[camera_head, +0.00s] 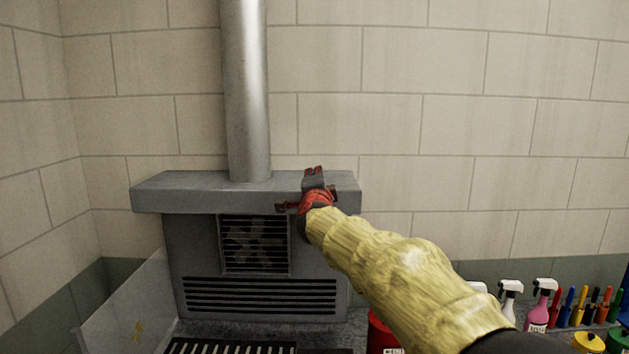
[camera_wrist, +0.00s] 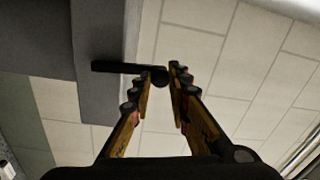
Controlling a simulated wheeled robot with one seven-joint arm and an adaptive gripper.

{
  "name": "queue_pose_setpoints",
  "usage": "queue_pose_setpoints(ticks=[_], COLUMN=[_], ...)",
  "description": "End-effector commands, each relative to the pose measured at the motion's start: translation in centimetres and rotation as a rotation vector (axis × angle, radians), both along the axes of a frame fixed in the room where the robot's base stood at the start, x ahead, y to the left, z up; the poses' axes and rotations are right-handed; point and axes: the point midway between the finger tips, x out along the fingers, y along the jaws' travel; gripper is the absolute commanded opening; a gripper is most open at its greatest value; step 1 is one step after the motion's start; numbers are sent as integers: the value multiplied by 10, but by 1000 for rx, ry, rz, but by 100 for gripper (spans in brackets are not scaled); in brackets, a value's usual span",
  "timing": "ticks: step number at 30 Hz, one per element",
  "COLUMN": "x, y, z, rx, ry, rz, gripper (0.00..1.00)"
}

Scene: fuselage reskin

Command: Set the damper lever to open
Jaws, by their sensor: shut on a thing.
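The damper lever (camera_wrist: 115,66) shows in the wrist view as a dark bar with a rounded knob, reaching out from the grey hood edge. Its knob lies between the fingertips of my gripper (camera_wrist: 165,77), which is shut on it. In the head view my gripper (camera_head: 314,190) is at the right part of the hood's front. It hides most of the lever there, so the lever's setting cannot be read.
The grey hood (camera_head: 190,190) has a round metal duct (camera_head: 246,90) above and a fan grille (camera_head: 254,245) below. A clear panel (camera_head: 130,305) stands at left. Spray bottles (camera_head: 541,305) and several coloured tools stand at lower right. Tiled walls lie behind.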

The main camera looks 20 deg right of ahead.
Motion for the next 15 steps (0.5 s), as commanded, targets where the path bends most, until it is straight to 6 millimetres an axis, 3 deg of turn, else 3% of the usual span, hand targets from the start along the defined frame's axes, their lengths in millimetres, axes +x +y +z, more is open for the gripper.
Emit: queue_pose_setpoints(ticks=[3, 4, 15], x=[0, 0, 0], y=[-1, -1, 0], z=[1, 1, 0], rx=[-1, -1, -1], ry=[-1, -1, 0], rz=[-2, -2, -1], gripper=[0, 19, 37])
